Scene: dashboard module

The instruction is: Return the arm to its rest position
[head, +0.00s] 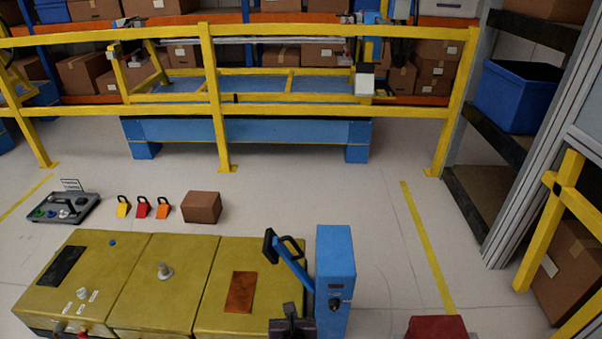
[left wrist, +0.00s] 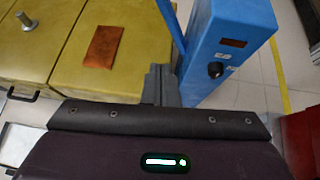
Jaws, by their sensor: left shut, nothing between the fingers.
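My left gripper (head: 292,322) shows at the bottom edge of the head view, just left of the foot of a blue box. In the left wrist view its dark fingers (left wrist: 160,84) are together and hold nothing. They are in front of the blue box (left wrist: 228,45) and the yellow console (left wrist: 60,75); I cannot tell the exact gap. The blue box (head: 336,270) stands upright with a black knob and a blue lever (head: 290,264) leaning up to the left. Most of my left arm is hidden. My right gripper is in neither view.
The yellow console (head: 150,255) carries a brown plate (head: 240,292) and knobs. A red block (head: 436,328) is at the lower right. Padlocks, a brown box (head: 202,207) and a grey case (head: 64,208) lie behind. Yellow railing (head: 330,110) crosses the back.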

